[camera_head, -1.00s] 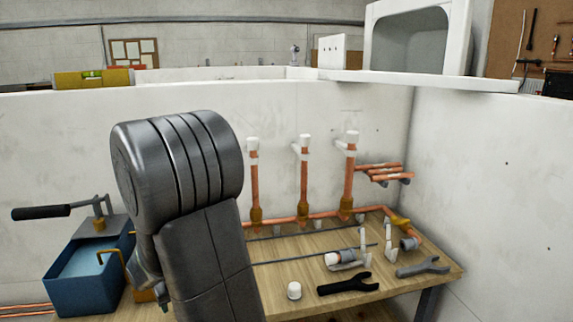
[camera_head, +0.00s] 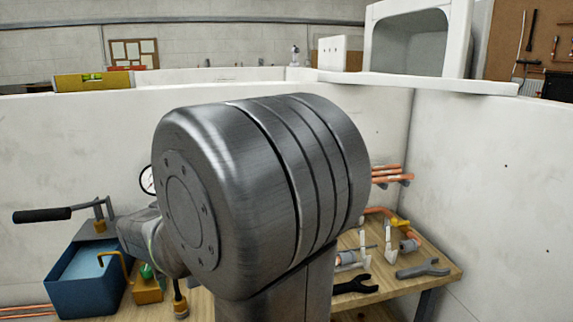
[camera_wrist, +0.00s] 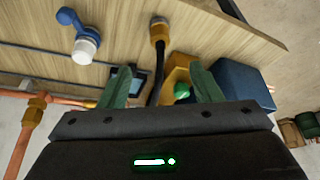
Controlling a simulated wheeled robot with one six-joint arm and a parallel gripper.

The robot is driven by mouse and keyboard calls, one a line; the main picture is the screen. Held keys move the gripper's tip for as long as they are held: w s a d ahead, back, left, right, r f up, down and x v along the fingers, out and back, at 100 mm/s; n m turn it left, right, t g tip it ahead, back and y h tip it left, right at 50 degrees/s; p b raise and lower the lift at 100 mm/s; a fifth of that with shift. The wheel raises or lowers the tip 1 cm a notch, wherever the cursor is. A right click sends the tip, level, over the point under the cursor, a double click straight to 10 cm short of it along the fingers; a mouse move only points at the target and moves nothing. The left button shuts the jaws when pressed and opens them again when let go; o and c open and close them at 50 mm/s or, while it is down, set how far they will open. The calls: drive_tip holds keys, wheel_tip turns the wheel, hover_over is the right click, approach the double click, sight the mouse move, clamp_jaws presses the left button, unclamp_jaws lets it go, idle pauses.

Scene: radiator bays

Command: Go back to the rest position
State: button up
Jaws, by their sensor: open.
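My gripper (camera_wrist: 159,72) shows in the wrist view with its two green fingers apart and nothing held between them. Past the fingers are a black hose (camera_wrist: 155,80) with a brass end, a yellow block (camera_wrist: 178,72) with a green part, and a blue tank (camera_wrist: 243,82). I cannot tell that the fingers touch any of these. In the head view my large grey arm link fills the middle and hides most of the bench's copper pipework; my gripper cannot be made out there.
White walls enclose the bay. A blue valve (camera_wrist: 84,40) lies in the wrist view.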

sight(180, 300)
drive_tip(key=b+x, duration=0.1)
drive_tip(key=x, duration=1.2)
drive_tip(key=shift+w+a+f, duration=0.1)
drive_tip(key=shift+f, duration=0.25)
wheel_tip(180, 300, up, 8)
drive_tip(key=p, duration=0.6)
drive_tip(key=shift+r, duration=0.2)
